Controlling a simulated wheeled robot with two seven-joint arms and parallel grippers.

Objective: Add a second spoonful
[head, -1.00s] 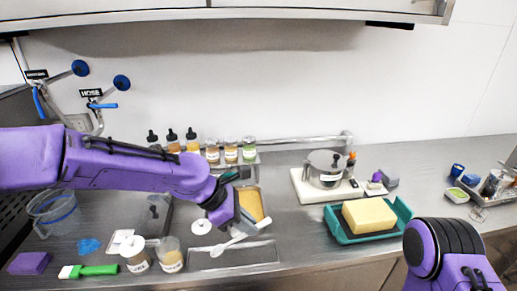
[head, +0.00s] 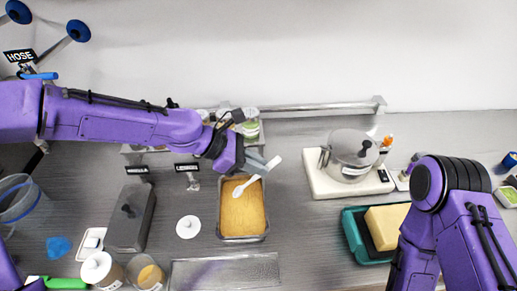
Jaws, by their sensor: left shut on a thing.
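My left gripper (head: 262,164) reaches in from the left and is shut on the handle of a white spoon (head: 254,180). The spoon slants down to the left, with its bowl over the back part of a rectangular metal pan (head: 220,228) filled with a tan, flat-topped mass (head: 243,213). I cannot tell whether the bowl touches the mass or holds anything. An open jar with tan contents (head: 149,273) stands at the front left beside a jar with a white lid (head: 98,267). My right arm shows at the right, but its gripper is out of view.
A lidded dark pan (head: 130,218) and a round white lid (head: 188,227) lie left of the tan pan. A pot (head: 350,155) stands on a white base to the right. A teal tray (head: 352,228) holds a yellow block (head: 385,226). Small jars (head: 251,130) line the back rack.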

